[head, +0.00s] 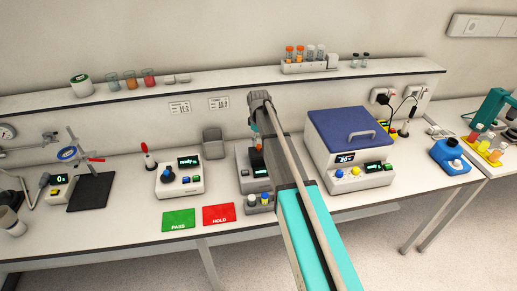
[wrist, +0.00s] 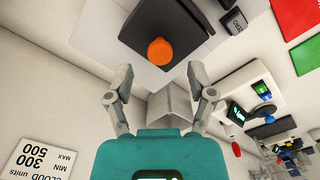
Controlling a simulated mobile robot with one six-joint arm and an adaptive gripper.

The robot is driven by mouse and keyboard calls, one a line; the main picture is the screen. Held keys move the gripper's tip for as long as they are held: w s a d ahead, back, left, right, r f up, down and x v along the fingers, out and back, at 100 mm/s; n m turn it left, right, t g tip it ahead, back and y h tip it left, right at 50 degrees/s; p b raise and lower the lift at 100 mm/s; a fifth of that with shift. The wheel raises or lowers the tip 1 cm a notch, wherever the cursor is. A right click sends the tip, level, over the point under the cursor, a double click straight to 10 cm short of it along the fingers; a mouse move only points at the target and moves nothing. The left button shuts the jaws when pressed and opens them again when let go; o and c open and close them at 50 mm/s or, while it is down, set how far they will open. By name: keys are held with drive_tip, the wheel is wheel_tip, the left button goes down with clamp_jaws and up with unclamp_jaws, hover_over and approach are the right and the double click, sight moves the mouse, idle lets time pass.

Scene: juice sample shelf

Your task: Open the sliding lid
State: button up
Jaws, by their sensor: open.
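The sliding lid (wrist: 190,18) appears to be the dark panel at the top of the wrist view, with a round orange knob (wrist: 160,50) on it. It belongs to a light instrument (head: 243,178), which my arm partly covers in the head view. My gripper (wrist: 160,72) is open and empty. Its fingers are spread to either side of the knob's line, with the knob just beyond the fingertips; I cannot tell the exact gap. In the head view my gripper (head: 255,128) points down above this instrument. How far the lid is open cannot be told.
A blue-lidded instrument (head: 350,140) stands right of my arm, another instrument (head: 182,180) left. A grey box (head: 213,142) stands behind, near the wall. Green PASS (head: 179,219) and red HOLD (head: 218,214) mats lie in front. A shelf (head: 225,81) with vials runs above.

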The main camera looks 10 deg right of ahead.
sight(259, 153)
drive_tip(key=shift+f+b, duration=1.1)
drive_tip(key=shift+f, duration=0.35)
clamp_jaws()
